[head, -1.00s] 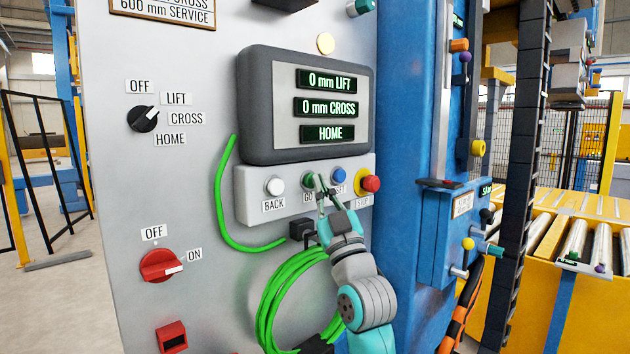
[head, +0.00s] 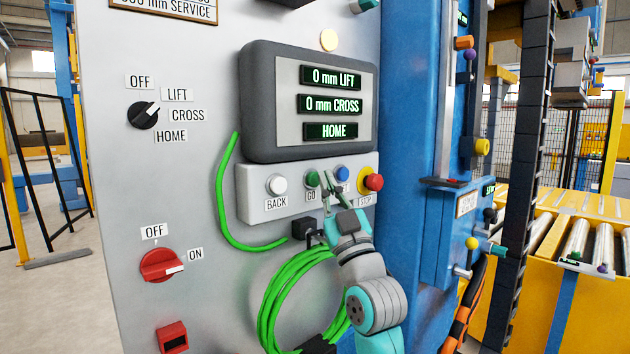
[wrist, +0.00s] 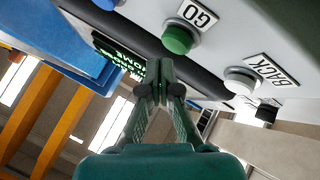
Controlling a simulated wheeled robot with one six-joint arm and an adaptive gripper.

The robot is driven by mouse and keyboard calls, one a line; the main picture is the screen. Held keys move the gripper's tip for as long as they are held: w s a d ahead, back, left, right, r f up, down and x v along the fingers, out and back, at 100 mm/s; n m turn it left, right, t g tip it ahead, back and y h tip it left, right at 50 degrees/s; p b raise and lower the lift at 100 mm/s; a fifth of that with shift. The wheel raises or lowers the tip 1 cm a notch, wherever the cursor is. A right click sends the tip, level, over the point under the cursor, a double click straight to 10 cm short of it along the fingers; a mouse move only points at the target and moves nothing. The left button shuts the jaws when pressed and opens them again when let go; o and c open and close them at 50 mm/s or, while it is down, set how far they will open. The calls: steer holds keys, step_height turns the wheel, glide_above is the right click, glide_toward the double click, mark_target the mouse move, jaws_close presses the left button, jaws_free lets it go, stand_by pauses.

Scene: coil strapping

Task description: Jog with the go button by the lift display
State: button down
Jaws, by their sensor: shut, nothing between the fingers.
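The green GO button (head: 312,179) sits on the grey button strip (head: 255,205) below the display, between the white BACK button (head: 277,185) and a blue button (head: 342,174). My gripper (head: 327,179) is shut and empty, its tips just right of the GO button in the head view. In the wrist view the GO button (wrist: 178,40) is just beyond and right of the fingertips (wrist: 157,90); I cannot tell if they touch the strip. The lift display (head: 331,77) reads 0 mm LIFT, and below it 0 mm CROSS (head: 331,104) and HOME (head: 331,131).
A red stop button (head: 374,182) is at the strip's right end. The black selector (head: 143,115) points between OFF and LIFT or at LIFT. A red switch (head: 160,265) points to ON. A green hose coil (head: 275,300) hangs below the strip, beside my arm.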

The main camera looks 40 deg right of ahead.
steer(key=shift+s+d+f, duration=0.15)
steer(key=shift+s, duration=1.7)
steer(key=a+f+m+g, duration=0.1)
steer(key=a+f+g, duration=0.15)
steer(key=f, duration=0.85)
steer(key=a+f+m+g, duration=0.1)
steer(key=a+f, duration=0.3)
steer(key=f, duration=0.7)
steer(key=s+a+f+g+y, duration=0.1)
steer(key=s+a+f+y, duration=0.1)
steer(key=s+a+f, duration=0.45)
steer(key=s+a+f+g+y, duration=0.1)
steer(key=s+f, duration=0.2)
steer(key=f, duration=0.7)
steer(key=s+a+f+g+y, duration=0.1)
steer(key=s+a+f, duration=0.2)
steer(key=s+f, duration=0.3)
steer(key=s+a+f+g+y, duration=0.1)
steer(key=s+a+f+g, duration=0.2)
steer(key=s, duration=0.4)
steer(key=s+a+f+y, duration=0.1)
steer(key=s+f, duration=0.1)
steer(key=s, duration=0.6)
steer(key=s+a+f+n+g+y, duration=0.1)
steer(key=s+a+f, duration=0.1)
steer(key=s, duration=0.6)
steer(key=shift+s+a, duration=0.2)
steer(key=shift+s, duration=0.1)
